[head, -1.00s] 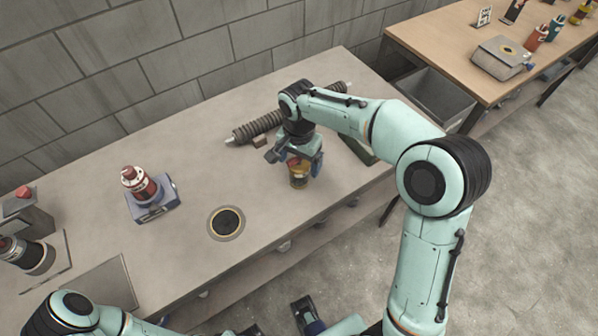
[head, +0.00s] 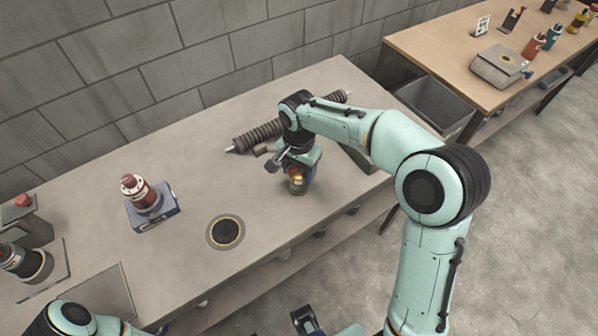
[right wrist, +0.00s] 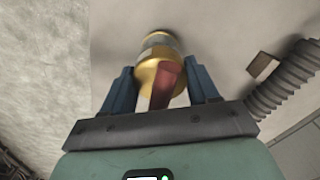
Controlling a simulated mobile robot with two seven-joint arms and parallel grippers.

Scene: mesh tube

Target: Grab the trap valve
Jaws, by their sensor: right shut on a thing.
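The trap valve, a small gold and grey fitting with a red part, shows below my right gripper in the head view (head: 297,185). It also shows between the fingers in the right wrist view (right wrist: 160,80). My right gripper (head: 300,172) is shut on it over the grey bench, near the front edge. The blue fingers (right wrist: 160,92) lie on both sides of the gold body. I cannot tell whether the valve touches the bench. At the bottom edge of the head view, part of what looks like my left gripper (head: 303,320) shows, mostly cut off.
The grey bench (head: 190,265) carries a round black inset (head: 226,232), a red-and-white bottle-like part on a blue base (head: 145,195), and a ribbed tube (head: 258,134) behind my right gripper. A grey bin (head: 437,103) stands between the bench and a wooden table (head: 430,45).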

